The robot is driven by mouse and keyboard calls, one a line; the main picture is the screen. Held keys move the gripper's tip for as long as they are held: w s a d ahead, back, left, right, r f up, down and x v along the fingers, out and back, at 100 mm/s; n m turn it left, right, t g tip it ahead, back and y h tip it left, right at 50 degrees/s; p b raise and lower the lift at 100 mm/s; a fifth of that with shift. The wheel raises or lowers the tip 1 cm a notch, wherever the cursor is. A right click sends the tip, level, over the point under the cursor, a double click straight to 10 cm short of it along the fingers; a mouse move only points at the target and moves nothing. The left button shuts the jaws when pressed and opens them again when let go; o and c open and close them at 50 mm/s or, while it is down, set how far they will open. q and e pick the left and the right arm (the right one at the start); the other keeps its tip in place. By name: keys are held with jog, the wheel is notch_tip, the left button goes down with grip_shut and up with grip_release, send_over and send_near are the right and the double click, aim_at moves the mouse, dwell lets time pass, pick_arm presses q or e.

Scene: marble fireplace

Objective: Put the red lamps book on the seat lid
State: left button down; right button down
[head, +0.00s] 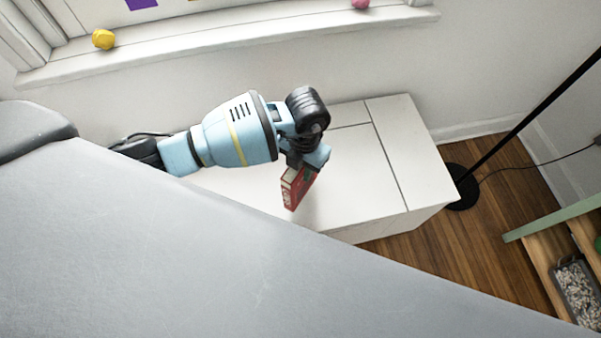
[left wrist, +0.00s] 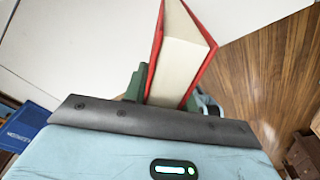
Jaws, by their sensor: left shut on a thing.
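The red book (head: 293,191) is in my left gripper (head: 305,170), over the white seat lid (head: 345,170) near its front edge. In the left wrist view the book (left wrist: 180,62) stands up between the fingers of the left gripper (left wrist: 162,88), with its pale page edges and red cover showing. The left gripper is shut on it. The white lid (left wrist: 90,40) shows behind the book in that view. I cannot tell whether the book touches the lid. My right gripper is in neither view.
A window sill with a yellow lump (head: 103,39) and a pink lump (head: 360,3) runs behind the seat. A black floor lamp (head: 463,186) stands at the seat's right end. A blue thing (left wrist: 24,125) shows at left in the left wrist view. The lid's right part is clear.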

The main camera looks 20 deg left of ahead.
pick_arm(q)
jog(key=shift+f, duration=1.85)
jog(key=c, duration=1.1)
grip_release()
jog(key=r, duration=0.4)
jog(key=w+r, duration=0.1)
jog(key=r, duration=0.3)
jog(key=r+p, duration=0.1)
jog(key=r, duration=0.3)
jog(key=shift+w+d+r, duration=0.1)
jog(key=shift+w+d, duration=0.05)
jog(key=shift+w, duration=0.05)
